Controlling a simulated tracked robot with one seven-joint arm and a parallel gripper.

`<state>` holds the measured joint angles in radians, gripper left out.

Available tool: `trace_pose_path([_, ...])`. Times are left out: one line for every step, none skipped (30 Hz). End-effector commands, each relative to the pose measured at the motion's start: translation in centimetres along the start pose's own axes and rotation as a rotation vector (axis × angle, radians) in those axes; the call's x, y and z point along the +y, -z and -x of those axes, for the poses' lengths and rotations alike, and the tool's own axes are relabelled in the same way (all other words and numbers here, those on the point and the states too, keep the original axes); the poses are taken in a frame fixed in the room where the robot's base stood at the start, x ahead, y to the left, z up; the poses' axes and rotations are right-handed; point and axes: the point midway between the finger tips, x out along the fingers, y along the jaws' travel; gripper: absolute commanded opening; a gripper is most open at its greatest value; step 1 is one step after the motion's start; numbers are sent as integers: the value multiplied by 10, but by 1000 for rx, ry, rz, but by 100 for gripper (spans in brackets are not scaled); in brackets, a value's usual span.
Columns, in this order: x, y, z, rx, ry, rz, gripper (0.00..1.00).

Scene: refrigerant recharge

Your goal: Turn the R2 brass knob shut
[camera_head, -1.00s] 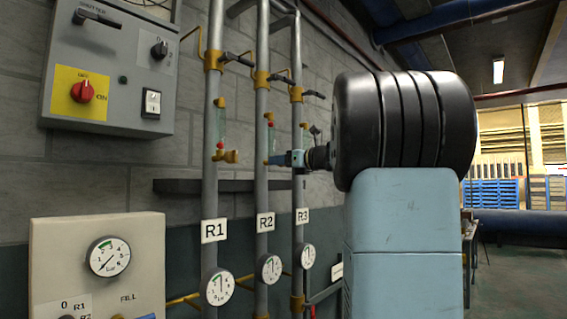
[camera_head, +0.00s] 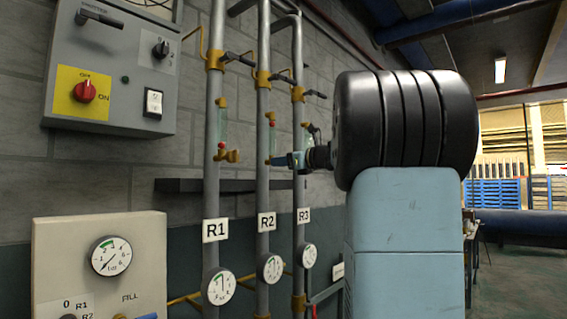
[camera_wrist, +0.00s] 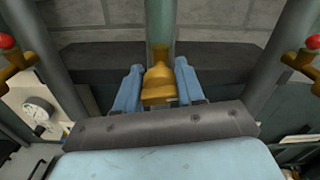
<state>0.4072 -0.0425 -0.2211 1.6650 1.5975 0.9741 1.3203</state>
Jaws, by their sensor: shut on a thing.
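The R2 pipe (camera_head: 263,190) is the middle of three grey upright pipes and bears a white R2 label (camera_head: 266,222). Its brass knob (camera_wrist: 158,84) is in the middle of the wrist view, below a clear sight tube. My gripper (camera_head: 279,160) reaches in from the right at the R2 valve. In the wrist view, my gripper's (camera_wrist: 158,73) two blue fingers stand on either side of the knob and are shut on it. In the head view the fingers mostly hide the knob.
The R1 brass knob (camera_head: 228,156) and the R3 pipe (camera_head: 298,190) flank R2 closely. A dark ledge (camera_head: 185,185) runs behind the pipes. A switch box (camera_head: 112,65) and a gauge panel (camera_head: 98,262) are at left. Pressure gauges hang below the labels.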

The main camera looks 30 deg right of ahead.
Motion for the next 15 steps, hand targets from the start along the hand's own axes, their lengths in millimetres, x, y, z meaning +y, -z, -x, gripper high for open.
trace_pose_path([-1, 0, 0, 0, 3, 38, 8])
trace_pose_path([-1, 0, 0, 0, 3, 65, 8])
trace_pose_path([0, 0, 0, 0, 3, 101, 8])
trace_pose_path([0, 0, 0, 0, 3, 129, 8])
trace_pose_path([0, 0, 0, 0, 3, 158, 8])
trace_pose_path([0, 0, 0, 1, 3, 196, 8])
trace_pose_path([0, 0, 0, 1, 3, 225, 8])
trace_pose_path([0, 0, 0, 1, 3, 254, 8])
trace_pose_path([0, 0, 0, 1, 2, 291, 8])
trace_pose_path([1, 0, 0, 1, 2, 320, 8])
trace_pose_path([1, 0, 0, 0, 2, 349, 8])
trace_pose_path([2, 0, 0, 0, 1, 387, 8])
trace_pose_path([2, 0, -1, 0, 1, 415, 8])
trace_pose_path([2, 0, -1, 0, 0, 444, 8])
trace_pose_path([2, 0, -1, 0, 0, 482, 8])
